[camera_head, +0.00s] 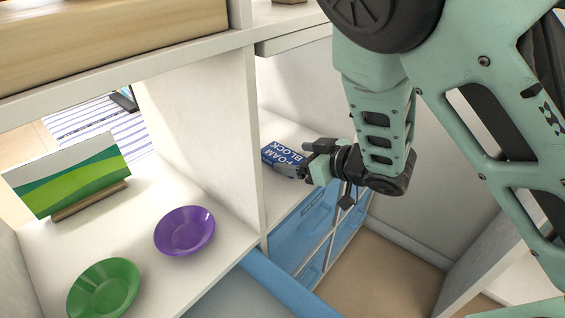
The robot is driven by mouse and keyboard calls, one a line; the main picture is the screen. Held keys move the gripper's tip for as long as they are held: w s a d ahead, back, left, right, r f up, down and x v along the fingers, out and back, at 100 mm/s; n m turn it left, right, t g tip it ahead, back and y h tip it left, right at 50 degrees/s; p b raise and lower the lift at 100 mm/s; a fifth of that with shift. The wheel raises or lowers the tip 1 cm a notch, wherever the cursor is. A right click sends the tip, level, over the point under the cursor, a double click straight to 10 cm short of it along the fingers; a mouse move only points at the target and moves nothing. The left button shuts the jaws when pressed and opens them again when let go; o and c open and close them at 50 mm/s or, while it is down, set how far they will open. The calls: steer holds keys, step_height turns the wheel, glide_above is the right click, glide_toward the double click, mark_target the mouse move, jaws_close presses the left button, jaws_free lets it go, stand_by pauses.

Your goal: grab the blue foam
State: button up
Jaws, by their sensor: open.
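The blue foam block (283,157), with white lettering "FOAM BLOCK" on its top, lies on the white shelf in the compartment right of the upright divider. My gripper (306,168) is at the block's right end, reaching in from the right. Its jaws are open. The near finger overlaps the block's right edge in the picture. I cannot tell whether the fingers touch the block or stand around it, since the far side is hidden.
A white divider (205,140) stands left of the block. In the left compartment are a purple plate (184,231), a green plate (104,290) and a green-and-white card (68,174) on a wooden stand. Blue-backed panels (318,235) lie below the shelf edge.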

mark_target(286, 156)
steer(key=shift+d+b+x, duration=0.25)
steer(key=shift+b+x, duration=0.05)
steer(key=shift+x, duration=2.7)
steer(key=shift+w+f, duration=0.1)
steer(key=shift+f, duration=0.05)
steer(key=c, duration=1)
